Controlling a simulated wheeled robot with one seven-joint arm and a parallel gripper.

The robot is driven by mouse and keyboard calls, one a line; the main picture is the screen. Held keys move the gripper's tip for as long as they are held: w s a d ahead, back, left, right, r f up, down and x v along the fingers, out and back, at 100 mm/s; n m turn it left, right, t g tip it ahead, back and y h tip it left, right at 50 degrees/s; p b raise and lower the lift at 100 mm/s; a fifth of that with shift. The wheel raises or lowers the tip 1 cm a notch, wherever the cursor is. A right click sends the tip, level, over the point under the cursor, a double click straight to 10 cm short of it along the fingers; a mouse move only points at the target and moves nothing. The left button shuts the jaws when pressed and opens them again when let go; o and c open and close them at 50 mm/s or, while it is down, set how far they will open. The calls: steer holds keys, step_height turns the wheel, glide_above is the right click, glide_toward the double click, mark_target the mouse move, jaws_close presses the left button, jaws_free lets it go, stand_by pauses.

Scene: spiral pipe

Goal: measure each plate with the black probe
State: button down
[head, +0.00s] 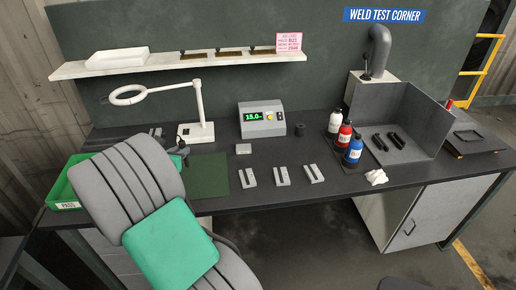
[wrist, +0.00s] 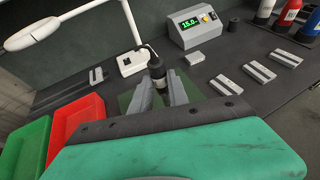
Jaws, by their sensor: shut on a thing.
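My gripper (wrist: 163,92) is shut on the black probe (wrist: 157,72), which stands between the two grey fingers above the green mat (wrist: 126,102). The probe's lower end is hidden in the wrist view. In the head view my arm covers most of the gripper. Three grey plates with seams lie in a row right of the mat: left plate (head: 248,178), middle plate (head: 282,176), right plate (head: 314,173). They also show right of my gripper in the wrist view (wrist: 226,84). The probe is apart from them. The gauge box (head: 262,119) reads about 15.0 in green.
A green bin marked PASS (head: 66,205) and a red bin (wrist: 75,128) stand at the left. A small grey block (head: 243,149) lies before the gauge. A white lamp (head: 196,131) stands behind the mat. Bottles (head: 354,151) and a white rag (head: 376,177) are at the right.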

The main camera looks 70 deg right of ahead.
steer(key=s+d+f+m+g+y, duration=0.1)
steer(key=s+d+m+g, duration=0.2)
steer(key=s+d, duration=0.5)
steer(key=s+d+f+m+g, duration=0.25)
steer(key=s+d+g, duration=0.2)
steer(key=s, duration=0.75)
steer(key=s+d+f+m+g+y, duration=0.1)
steer(key=s+d+m+g, duration=0.25)
steer(key=s+d, duration=0.4)
steer(key=shift+t, duration=0.5)
steer(key=shift+s+a+f+b, duration=0.25)
steer(key=shift+f+b, duration=0.2)
steer(key=shift+f, duration=0.65)
steer(key=shift+s+a+f+b, duration=0.2)
steer(key=shift+f+b, duration=0.25)
steer(key=shift+f, duration=0.65)
steer(key=shift+s+a+f+b, duration=0.25)
steer(key=shift+f+b, duration=0.2)
steer(key=shift+f, duration=0.65)
steer(key=shift+f, duration=0.55)
step_height(320, 180, up, 7)
steer(key=p, duration=0.6)
